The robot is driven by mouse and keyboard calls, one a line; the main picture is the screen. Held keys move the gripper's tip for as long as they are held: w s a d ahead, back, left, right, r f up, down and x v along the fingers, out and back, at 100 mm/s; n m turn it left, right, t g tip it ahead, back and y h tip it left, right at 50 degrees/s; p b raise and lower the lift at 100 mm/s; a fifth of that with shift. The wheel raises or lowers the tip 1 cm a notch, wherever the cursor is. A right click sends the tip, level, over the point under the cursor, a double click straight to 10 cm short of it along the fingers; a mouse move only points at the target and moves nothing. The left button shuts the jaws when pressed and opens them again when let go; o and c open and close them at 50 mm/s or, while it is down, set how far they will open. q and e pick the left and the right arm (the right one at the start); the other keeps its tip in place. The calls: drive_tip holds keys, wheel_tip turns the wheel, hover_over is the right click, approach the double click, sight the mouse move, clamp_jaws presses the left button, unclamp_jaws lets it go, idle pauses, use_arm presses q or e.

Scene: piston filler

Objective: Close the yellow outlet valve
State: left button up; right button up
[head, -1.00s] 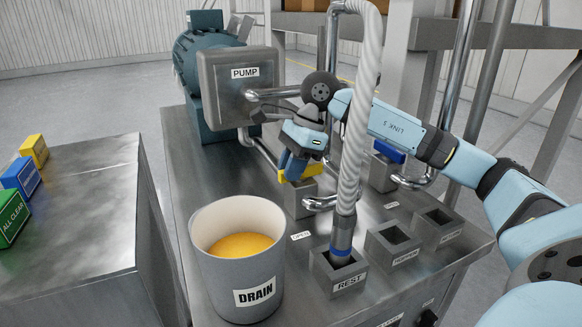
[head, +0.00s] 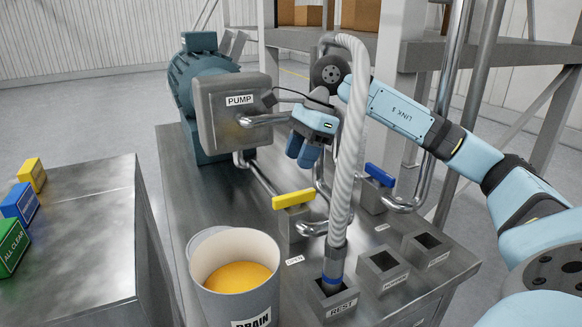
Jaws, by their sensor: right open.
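The yellow outlet valve handle (head: 293,199) sits on a grey block on the steel table, left of the hose. It lies roughly crosswise in the picture, slightly tilted, with an OPEN label (head: 294,261) on the table in front of its block. My right gripper (head: 303,158) is above and behind the yellow handle, apart from it, fingers pointing down. It is open and empty; the hose partly covers its wrist. My left gripper is out of view.
The ribbed hose (head: 345,170) stands in the REST socket (head: 338,304), right of the valve. A DRAIN bucket (head: 210,285) with yellow liquid stands front left. A blue valve handle (head: 379,175) and empty sockets (head: 384,264) are on the right. The pump (head: 235,110) is behind.

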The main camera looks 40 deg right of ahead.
drive_tip(key=p+v, duration=0.1)
drive_tip(key=v, duration=0.3)
drive_tip(key=shift+r, duration=0.1)
idle(0.6)
